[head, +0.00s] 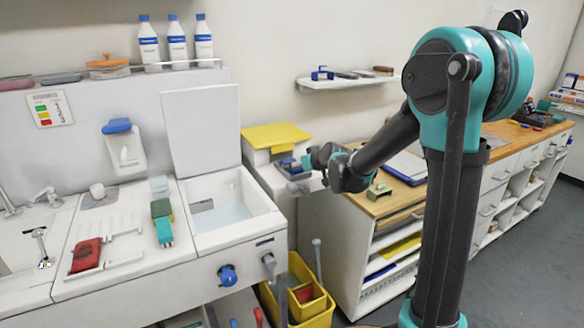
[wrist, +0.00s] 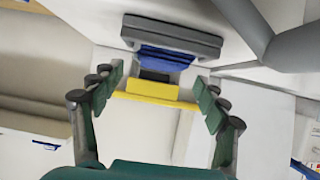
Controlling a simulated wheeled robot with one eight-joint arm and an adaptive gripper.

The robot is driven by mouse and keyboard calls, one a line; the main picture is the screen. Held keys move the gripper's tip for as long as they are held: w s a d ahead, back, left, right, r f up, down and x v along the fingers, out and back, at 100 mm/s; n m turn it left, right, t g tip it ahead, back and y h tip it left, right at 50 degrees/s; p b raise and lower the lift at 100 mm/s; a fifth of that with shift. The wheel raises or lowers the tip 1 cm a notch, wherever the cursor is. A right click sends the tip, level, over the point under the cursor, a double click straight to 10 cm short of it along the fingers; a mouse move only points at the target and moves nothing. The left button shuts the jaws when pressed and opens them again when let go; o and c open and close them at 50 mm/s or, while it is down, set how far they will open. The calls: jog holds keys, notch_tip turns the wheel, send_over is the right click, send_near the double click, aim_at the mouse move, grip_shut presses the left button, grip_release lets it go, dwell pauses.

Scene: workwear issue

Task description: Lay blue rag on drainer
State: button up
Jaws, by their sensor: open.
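A blue rag (head: 287,163) appears to lie folded on a grey tray (head: 297,175) beside the yellow-lidded box in the head view. The wrist view shows the blue rag (wrist: 165,57) against the grey tray (wrist: 172,36), ahead of my fingers. My gripper (head: 308,161) is at the tray's right in the head view. In the wrist view my gripper (wrist: 155,95) is open, its fingers wide apart with nothing clasped between them. The white drainer (head: 123,257) is at the left, by the sink, with a red cloth (head: 86,255) on it.
A green and teal item (head: 163,222) lies right of the drainer, beside an open white basin (head: 235,207). A yellow-lidded box (head: 275,136) stands behind the tray. A yellow bucket (head: 307,300) is on the floor below. A wooden-topped cabinet (head: 385,207) stands at the right.

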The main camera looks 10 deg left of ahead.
jog(key=shift+x, duration=2)
jog(key=shift+a+r, duration=0.1)
jog(key=c, duration=1.3)
jog(key=shift+c, duration=0.2)
